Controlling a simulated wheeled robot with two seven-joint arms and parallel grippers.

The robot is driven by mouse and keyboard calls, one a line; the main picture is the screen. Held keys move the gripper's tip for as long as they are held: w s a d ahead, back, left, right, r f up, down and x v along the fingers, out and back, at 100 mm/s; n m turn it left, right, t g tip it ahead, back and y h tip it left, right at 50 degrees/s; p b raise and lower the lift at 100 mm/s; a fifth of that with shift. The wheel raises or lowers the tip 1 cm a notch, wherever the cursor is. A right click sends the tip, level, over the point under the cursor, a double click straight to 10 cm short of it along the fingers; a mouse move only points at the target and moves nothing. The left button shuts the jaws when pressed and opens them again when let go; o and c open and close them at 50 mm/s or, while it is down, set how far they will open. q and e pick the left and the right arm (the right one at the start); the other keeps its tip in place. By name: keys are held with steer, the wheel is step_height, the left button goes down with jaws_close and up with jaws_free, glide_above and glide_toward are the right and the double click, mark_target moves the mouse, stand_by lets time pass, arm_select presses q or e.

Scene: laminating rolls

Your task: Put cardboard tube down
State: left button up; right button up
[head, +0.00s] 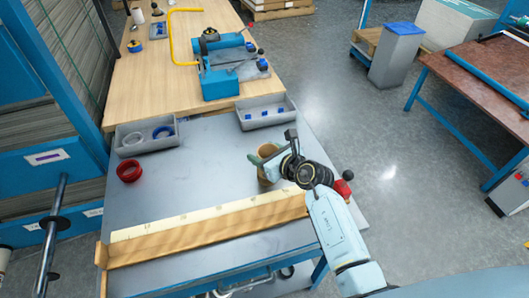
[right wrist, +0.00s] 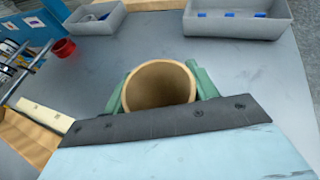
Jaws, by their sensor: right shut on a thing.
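The cardboard tube (head: 265,174) is brown and hollow and looks upright over the right part of the grey tabletop (head: 215,165). My right gripper (head: 267,157), with green fingers, is shut on it near its upper end. In the right wrist view, the tube's round open end (right wrist: 160,86) faces the camera between the two fingers. The dark gripper body hides its lower part. I cannot tell whether its bottom touches the tabletop. My left gripper is not in view.
A long brown board with a cream strip (head: 205,214) lies along the table's front. Grey bins (head: 147,148) (head: 267,124) stand at the back. The middle of the tabletop is clear.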

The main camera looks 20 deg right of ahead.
steer(key=o, duration=1)
steer(key=shift+r, duration=0.1)
steer(key=p+v, duration=0.2)
steer(key=v, duration=1)
